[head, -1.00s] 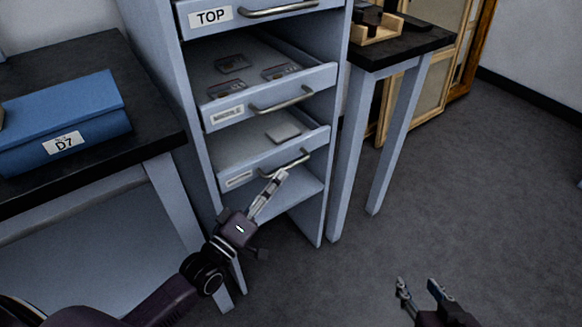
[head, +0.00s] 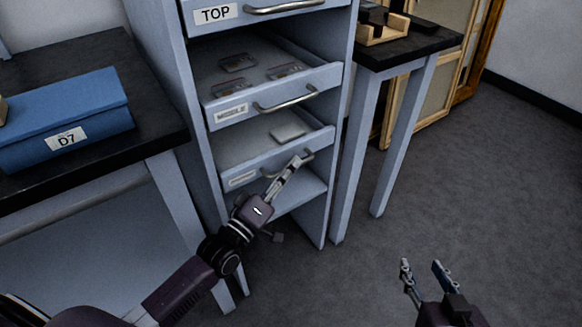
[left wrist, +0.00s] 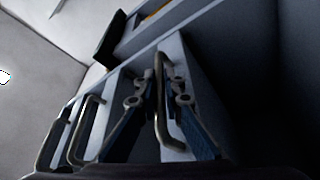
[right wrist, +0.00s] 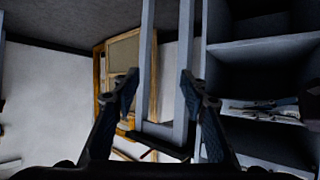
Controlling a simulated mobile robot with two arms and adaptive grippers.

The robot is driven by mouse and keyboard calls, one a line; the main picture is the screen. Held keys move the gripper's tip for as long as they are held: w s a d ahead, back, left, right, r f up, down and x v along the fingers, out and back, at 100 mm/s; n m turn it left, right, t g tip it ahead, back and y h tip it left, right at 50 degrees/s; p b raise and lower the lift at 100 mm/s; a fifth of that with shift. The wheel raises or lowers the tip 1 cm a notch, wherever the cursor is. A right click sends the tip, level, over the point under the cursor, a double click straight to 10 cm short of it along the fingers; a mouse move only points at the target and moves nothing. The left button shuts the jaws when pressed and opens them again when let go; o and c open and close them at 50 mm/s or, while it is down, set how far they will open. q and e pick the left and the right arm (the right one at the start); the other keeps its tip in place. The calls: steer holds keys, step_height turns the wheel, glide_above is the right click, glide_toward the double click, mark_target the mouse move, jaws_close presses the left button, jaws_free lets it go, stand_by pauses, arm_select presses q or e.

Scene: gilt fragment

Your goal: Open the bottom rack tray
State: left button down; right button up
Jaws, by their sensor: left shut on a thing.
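The bottom rack tray (head: 262,173) is the lowest tray in the pale blue rack. Its inside shows, with a small flat grey piece (head: 287,132) lying in it. Its curved metal handle (head: 306,157) is partly hidden by my left gripper (head: 297,162), which is shut on it. In the left wrist view the handle (left wrist: 160,115) runs between the fingers of my left gripper (left wrist: 157,95). My right gripper (head: 422,266) is open and empty, low over the floor, away from the rack.
The middle tray (head: 285,92) above also shows its inside, with several small pieces in it. The top tray (head: 270,14) is above that. A dark-topped table with a blue D7 box (head: 65,118) stands left; a smaller table (head: 405,50) stands right. Floor at right is clear.

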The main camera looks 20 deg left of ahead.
steer(key=s+d+f+g+h+p, duration=0.1)
steer(key=s+d+f+g+p, duration=0.25)
steer(key=s, duration=0.45)
steer(key=s+d+f+g+h+p, duration=0.1)
steer(key=s+d+f+g+p, duration=0.15)
steer(key=s+f+g, duration=0.4)
arm_select(q)
steer(key=s+d+p, duration=0.2)
steer(key=s+d, duration=1.5)
steer(key=d, duration=0.5)
steer(key=shift+s, duration=0.2)
arm_select(e)
step_height(320, 180, down, 7)
steer(key=a, duration=0.1)
steer(key=shift+t, duration=0.4)
arm_select(q)
steer(key=shift+d, duration=0.1)
steer(key=c, duration=2.3)
jaws_free()
